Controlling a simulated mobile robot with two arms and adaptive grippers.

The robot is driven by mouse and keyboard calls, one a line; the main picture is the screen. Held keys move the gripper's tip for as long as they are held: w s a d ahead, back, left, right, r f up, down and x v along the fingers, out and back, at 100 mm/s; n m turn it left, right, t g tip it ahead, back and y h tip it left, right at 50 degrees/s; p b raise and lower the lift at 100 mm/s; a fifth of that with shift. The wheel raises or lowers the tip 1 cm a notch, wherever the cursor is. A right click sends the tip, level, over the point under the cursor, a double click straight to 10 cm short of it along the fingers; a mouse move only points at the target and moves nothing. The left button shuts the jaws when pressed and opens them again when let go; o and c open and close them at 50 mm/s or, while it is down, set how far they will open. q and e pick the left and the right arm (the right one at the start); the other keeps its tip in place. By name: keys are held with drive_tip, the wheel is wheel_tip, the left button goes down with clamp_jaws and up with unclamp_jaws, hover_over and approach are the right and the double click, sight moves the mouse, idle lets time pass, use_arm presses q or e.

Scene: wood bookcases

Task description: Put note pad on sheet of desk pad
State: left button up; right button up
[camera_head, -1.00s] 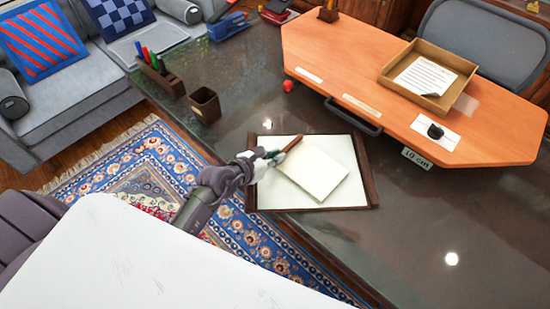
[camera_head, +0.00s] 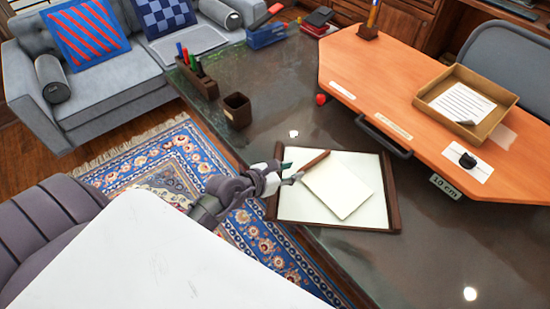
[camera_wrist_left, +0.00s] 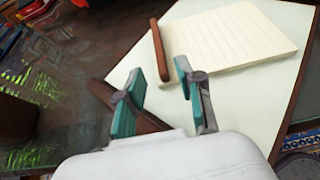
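The note pad (camera_head: 341,190) is cream, with a brown bar (camera_head: 313,161) along its left edge. It lies at an angle on the white sheet (camera_head: 297,207) of the dark-framed desk pad (camera_head: 393,190). In the left wrist view, the lined note pad (camera_wrist_left: 232,40) and its brown bar (camera_wrist_left: 157,50) lie on the sheet (camera_wrist_left: 245,98). My left gripper (camera_head: 293,173) is just left of the bar. In the wrist view, my left gripper (camera_wrist_left: 160,92) has its teal-lined fingers apart, with nothing between them. My right gripper is not in view.
A brown cup (camera_head: 237,110) and a pen holder (camera_head: 197,77) stand at the desk's left edge. An orange raised board (camera_head: 400,80) with a paper tray (camera_head: 465,105) lies behind the desk pad. The dark desk (camera_head: 440,245) is bare at the front right.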

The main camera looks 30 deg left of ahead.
use_arm(q)
drive_tip(key=v, duration=0.7)
drive_tip(key=shift+s, duration=0.15)
drive_tip(key=shift+s+a+r, duration=0.1)
drive_tip(key=shift+s+r, duration=0.1)
drive_tip(key=shift+r, duration=0.05)
